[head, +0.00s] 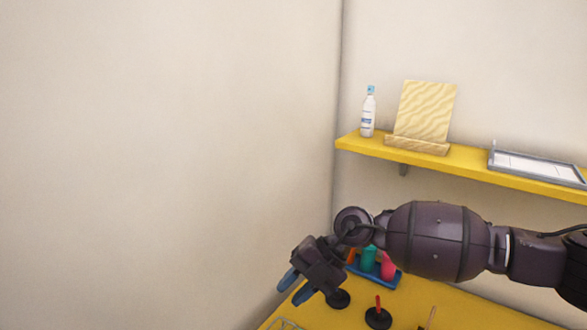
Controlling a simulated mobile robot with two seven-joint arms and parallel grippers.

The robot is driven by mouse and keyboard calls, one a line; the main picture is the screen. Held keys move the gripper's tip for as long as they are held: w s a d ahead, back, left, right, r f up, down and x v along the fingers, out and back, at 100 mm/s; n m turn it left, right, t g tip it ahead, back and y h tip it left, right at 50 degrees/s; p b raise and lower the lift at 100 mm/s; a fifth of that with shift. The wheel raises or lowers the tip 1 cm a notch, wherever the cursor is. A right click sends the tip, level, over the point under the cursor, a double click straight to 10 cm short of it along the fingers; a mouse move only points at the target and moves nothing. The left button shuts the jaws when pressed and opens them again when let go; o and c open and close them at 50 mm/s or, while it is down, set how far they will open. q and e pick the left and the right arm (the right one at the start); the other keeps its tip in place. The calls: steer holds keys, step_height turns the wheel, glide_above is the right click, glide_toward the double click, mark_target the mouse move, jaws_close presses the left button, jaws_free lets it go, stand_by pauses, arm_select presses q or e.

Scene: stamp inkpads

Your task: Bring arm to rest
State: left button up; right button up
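My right arm comes in from the right edge across the lower part of the head view. My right gripper (296,287) hangs at its left end, above the left side of the yellow table (462,311). Its two blue fingertips point down and to the left. They stand apart with nothing seen between them. My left gripper is not in view.
Behind my arm, a blue tray (378,274) holds an orange, a green and a pink item, partly hidden. Black round bases, one with a red handle (378,303), stand in front. A yellow shelf (470,165) above carries a bottle (368,113), a wooden stand (424,112) and a grey tray (492,160).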

steer(key=w+a+r+m+t+y+p, duration=0.1)
steer(key=a+r+m+t+y+p, duration=0.15)
steer(key=r+t+y, duration=0.45)
steer(key=w+a+r+m+t+y+p, duration=0.1)
steer(key=a+r+m+t+y, duration=0.2)
steer(key=r, duration=0.8)
steer(key=d+f+m+t+h+p, duration=0.2)
steer(key=d+f+m+t+h, duration=0.25)
steer(key=d+m, duration=0.3)
steer(key=d+f+m+t+h+p, duration=0.3)
steer(key=d+m+t+h, duration=0.25)
steer(key=d+m, duration=0.2)
steer(key=s+d+f+m+g+h+p, duration=0.1)
steer(key=s+d+f+m+h+p, duration=0.2)
steer(key=s+d+f+m+h, duration=0.35)
steer(key=s+d+f+m+g, duration=0.1)
steer(key=s+d+f+m, duration=0.1)
steer(key=s+f, duration=0.4)
steer(key=s+d+f+m+g+h, duration=0.1)
steer(key=s+d+f+g, duration=0.1)
steer(key=s+d+f, duration=0.3)
steer(key=s+d+f+m+g+h+p, duration=0.1)
steer(key=s+d+f, duration=0.3)
steer(key=s, duration=0.5)
steer(key=shift+d+f+m+g+h, duration=0.1)
steer(key=shift+f+m+g+h, duration=0.1)
steer(key=shift+f+m, duration=0.35)
steer(key=shift+d+f+m+g+h, duration=0.1)
steer(key=shift+f+m+g, duration=0.15)
steer(key=shift+f, duration=0.55)
